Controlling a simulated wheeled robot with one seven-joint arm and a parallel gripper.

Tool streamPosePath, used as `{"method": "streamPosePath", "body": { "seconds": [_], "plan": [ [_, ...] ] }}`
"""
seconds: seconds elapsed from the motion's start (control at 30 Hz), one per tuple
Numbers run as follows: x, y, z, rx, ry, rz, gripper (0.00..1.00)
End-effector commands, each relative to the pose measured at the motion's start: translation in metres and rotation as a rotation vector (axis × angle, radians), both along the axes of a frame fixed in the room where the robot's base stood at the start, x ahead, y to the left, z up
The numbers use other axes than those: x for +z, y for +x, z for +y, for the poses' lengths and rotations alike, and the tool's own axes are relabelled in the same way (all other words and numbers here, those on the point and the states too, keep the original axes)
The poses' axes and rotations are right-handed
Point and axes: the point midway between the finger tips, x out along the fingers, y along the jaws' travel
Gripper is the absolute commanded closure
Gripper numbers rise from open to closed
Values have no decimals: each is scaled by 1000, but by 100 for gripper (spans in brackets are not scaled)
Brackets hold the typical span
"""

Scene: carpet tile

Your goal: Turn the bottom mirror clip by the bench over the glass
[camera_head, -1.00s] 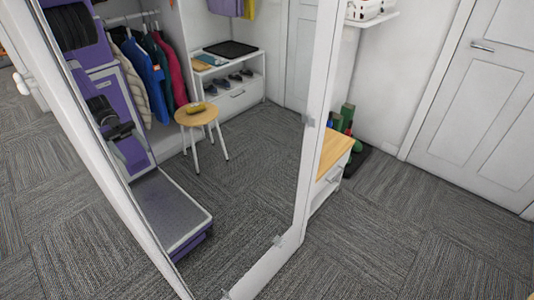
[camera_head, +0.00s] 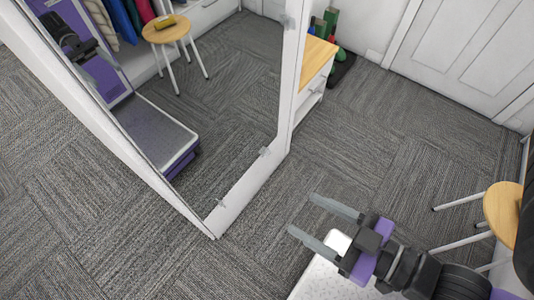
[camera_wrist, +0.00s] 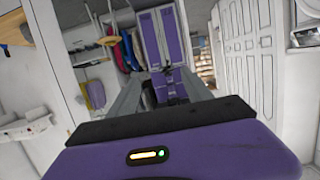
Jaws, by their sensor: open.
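The tall mirror has a white frame (camera_head: 237,195) and stands at the left of the head view. A small pale clip (camera_head: 264,151) sits on its bottom rail at the end by the bench. The clip is too small to tell its exact turn. A second bottom clip (camera_head: 221,203) is nearer the front corner, and another clip (camera_head: 284,20) is high on the side rail. The bench (camera_head: 318,55) has a wooden top and stands just right of the mirror. My gripper (camera_head: 301,214) is open and empty, right of the bottom rail and apart from it. Its fingers point toward the mirror.
A round wooden stool (camera_head: 503,212) stands at the right. Green boots (camera_head: 330,18) are behind the bench near a white door (camera_head: 450,45). The carpet (camera_head: 380,140) between bench and gripper is clear. The mirror reflects a stool, a purple-edged platform and my arm.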

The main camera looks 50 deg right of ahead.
Motion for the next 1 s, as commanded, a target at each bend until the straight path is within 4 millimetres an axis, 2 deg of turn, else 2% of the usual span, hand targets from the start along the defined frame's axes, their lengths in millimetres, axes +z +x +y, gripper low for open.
{"method": "streamPosePath", "body": {
  "seconds": [0.13,0.23,0.37,0.5,0.67,1.0],
  "plan": [
    [-14,5,-5,-31,0,-14,42],
    [-30,24,-18,-90,-7,-72,42],
    [-80,52,-48,-192,-57,-135,42],
    [-137,81,-90,-289,-164,-201,42],
    [-199,111,-145,-383,-287,-275,42],
    [-319,166,-271,-465,-508,-379,42]
  ]
}}
